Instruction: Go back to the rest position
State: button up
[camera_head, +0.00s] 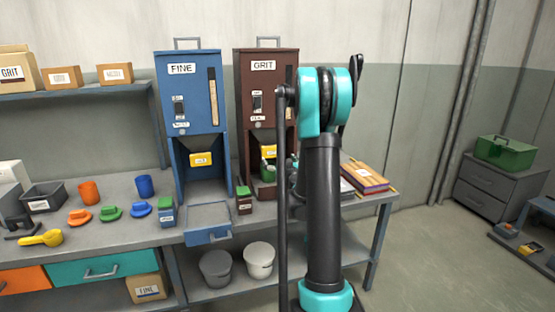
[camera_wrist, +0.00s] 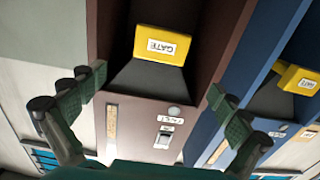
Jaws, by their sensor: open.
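My gripper (camera_wrist: 155,82) is open and empty in the wrist view, its two green-padded fingers spread wide. It faces the recess of the brown GRIT dispenser (camera_head: 266,68), whose yellow gate (camera_wrist: 162,45) shows between and beyond the fingertips. The fingers look apart from the gate. In the head view my dark and teal arm stands in front of the bench and covers the right part of the GRIT dispenser. Most of the gripper is hidden behind the arm there.
The blue FINE dispenser (camera_head: 188,90) stands left of the GRIT one, with a blue tray (camera_head: 208,216) below it. Books (camera_head: 364,178) lie right of my arm. Open floor shows at right, before a grey cabinet (camera_head: 490,192).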

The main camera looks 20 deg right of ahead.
jog(key=shift+a, duration=0.1)
jog(key=s+a+f+n+g+y, duration=0.3)
jog(key=s+a+g+y, duration=0.25)
jog(key=s+a, duration=1.1)
jog(key=s+d+f+m+g+h, duration=0.1)
jog(key=s+f, duration=0.3)
jog(key=s, duration=0.4)
jog(key=s+d+f+m+g+h, duration=0.1)
jog(key=s+d+f+g+h, duration=0.1)
jog(key=s, duration=0.7)
jog(key=s+d+f+m+g+h, duration=0.1)
jog(key=s+f+g+h, duration=0.1)
jog(key=s+f+g, duration=0.3)
jog(key=s, duration=0.4)
jog(key=shift+d+f, duration=0.35)
jog(key=shift+d, duration=0.05)
